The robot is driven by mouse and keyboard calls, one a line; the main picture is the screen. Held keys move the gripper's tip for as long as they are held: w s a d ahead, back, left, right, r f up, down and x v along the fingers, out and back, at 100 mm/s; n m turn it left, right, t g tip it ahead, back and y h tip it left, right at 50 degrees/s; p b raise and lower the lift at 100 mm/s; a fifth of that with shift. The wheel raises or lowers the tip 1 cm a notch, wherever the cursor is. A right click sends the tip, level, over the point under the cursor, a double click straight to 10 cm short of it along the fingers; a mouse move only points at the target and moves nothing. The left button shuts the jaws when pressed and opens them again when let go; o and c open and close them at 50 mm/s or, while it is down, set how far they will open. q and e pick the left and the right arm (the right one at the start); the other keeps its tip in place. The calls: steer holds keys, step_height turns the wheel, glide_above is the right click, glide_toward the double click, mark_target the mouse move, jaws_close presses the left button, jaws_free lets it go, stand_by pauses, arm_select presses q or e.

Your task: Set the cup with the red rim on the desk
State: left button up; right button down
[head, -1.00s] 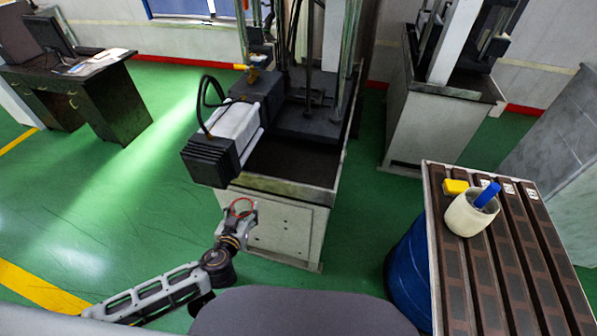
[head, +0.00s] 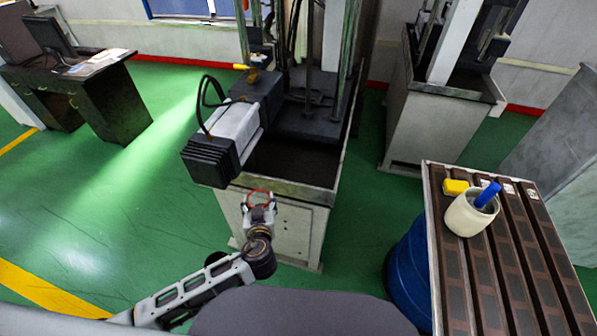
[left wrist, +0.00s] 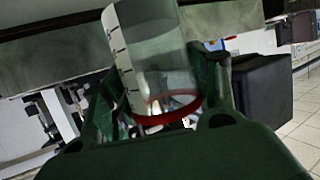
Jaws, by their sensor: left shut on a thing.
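The cup with the red rim (head: 259,192) is in my left gripper (head: 259,206), in front of the grey machine in the head view. In the left wrist view the cup (left wrist: 160,50) is clear, with dark graduation marks on one side and a red rim (left wrist: 166,108) at the end nearest the camera. The gripper (left wrist: 165,90) has a green finger on either side of the cup. A dark desk (head: 123,99) stands far off at the upper left, with a monitor and papers on it. My right gripper is not in view.
A machine (head: 272,235) with a motor block (head: 222,140) stands just beyond the gripper. At the right, a slatted table (head: 455,275) bears a cream pot (head: 462,217) with a blue-handled tool and a yellow block (head: 455,187). A blue drum (head: 408,270) stands beside it. Green floor at left is clear.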

arm_select(q)
steer(key=w+d+r+n+g+y, duration=0.2)
steer(key=d+r+n+y, duration=0.2)
steer(key=d, duration=0.4)
steer(key=shift+w+d+r+y, duration=0.3)
steer(key=shift+w+r, duration=0.05)
